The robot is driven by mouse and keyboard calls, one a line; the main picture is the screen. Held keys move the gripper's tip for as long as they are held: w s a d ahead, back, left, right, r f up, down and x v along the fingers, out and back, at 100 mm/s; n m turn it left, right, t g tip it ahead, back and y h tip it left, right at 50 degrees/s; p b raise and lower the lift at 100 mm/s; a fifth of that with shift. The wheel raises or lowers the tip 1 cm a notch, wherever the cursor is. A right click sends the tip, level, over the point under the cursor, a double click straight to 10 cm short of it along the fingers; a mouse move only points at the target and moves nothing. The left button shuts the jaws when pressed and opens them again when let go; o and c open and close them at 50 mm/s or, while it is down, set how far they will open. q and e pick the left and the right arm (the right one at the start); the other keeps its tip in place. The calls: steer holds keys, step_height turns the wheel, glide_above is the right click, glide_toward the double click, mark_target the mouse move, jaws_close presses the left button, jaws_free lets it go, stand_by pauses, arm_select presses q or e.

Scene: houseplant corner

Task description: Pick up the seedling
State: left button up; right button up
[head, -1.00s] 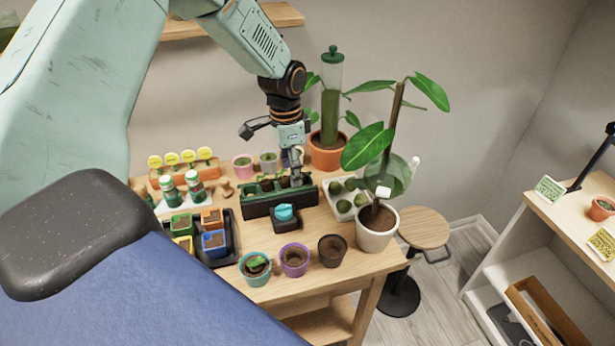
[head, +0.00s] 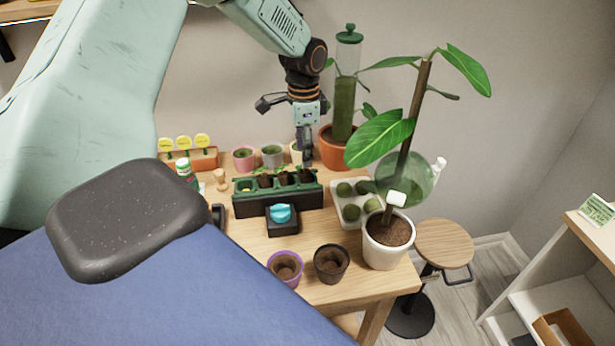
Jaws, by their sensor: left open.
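A dark seedling tray (head: 277,203) with green cells stands on the wooden table. Small green seedlings (head: 264,180) show in its cells, small and hard to tell apart. My left gripper (head: 307,160) points down at the back right end of the tray, with its jaws open. Its fingertips are small and partly overlap the cells behind, so I cannot tell whether they touch anything. No seedling shows between them. My right gripper is not in view.
A teal item on a black block (head: 282,216) sits before the tray. A purple pot (head: 285,268), a dark pot (head: 331,263) and a white pot with a tall plant (head: 387,243) line the front. An egg-like carton (head: 350,214) stands right of the tray. My body hides the lower left.

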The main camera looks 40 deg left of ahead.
mark_target(305, 171)
arm_select(q)
steer(key=f, duration=0.2)
steer(key=w+f, duration=0.1)
steer(key=f, duration=0.2)
steer(key=shift+f, duration=0.3)
steer(key=shift+a+f, duration=0.1)
steer(key=shift+f, duration=0.25)
steer(key=shift+s+a+f, duration=0.1)
steer(key=shift+s+a, duration=0.1)
steer(key=shift+s, duration=0.2)
steer(key=shift+w+d, duration=0.25)
steer(key=shift+w, duration=0.2)
steer(key=c, duration=0.5)
steer(key=shift+s+a, duration=0.15)
steer(key=c, duration=0.3)
steer(key=shift+s, duration=0.2)
steer(key=shift+c, duration=0.3)
steer(key=shift+w, duration=0.15)
